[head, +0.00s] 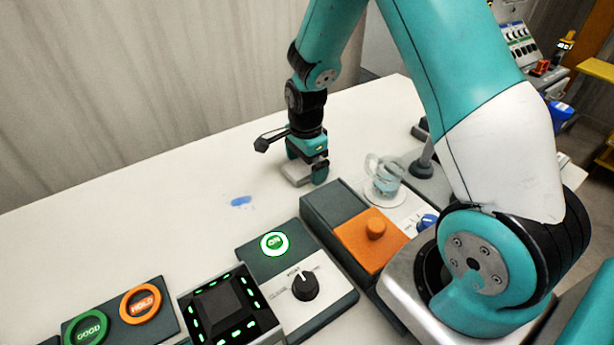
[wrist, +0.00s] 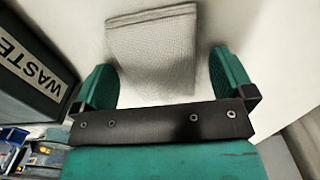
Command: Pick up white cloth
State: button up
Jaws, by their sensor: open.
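The white cloth (wrist: 152,52) lies flat on the white table in the wrist view, folded, with a fine woven texture. It sits between and just beyond the two green fingertips of my gripper (wrist: 165,80), which are spread apart. In the head view, my gripper (head: 307,172) points down at the table, and a greyish-white edge of the cloth (head: 292,179) shows beside its fingers. The rest of the cloth is hidden behind the gripper there. The fingers hold nothing that I can see.
A dark box marked WASTE (wrist: 35,70) stands close left of the gripper in the wrist view. A blue smear (head: 241,201) marks the table; the left side is clear.

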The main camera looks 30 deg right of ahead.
jog(key=c, duration=1)
notch_tip(320, 180, up, 20)
dwell(0.3)
jog(key=o, duration=0.3)
jog(key=shift+c, duration=0.8)
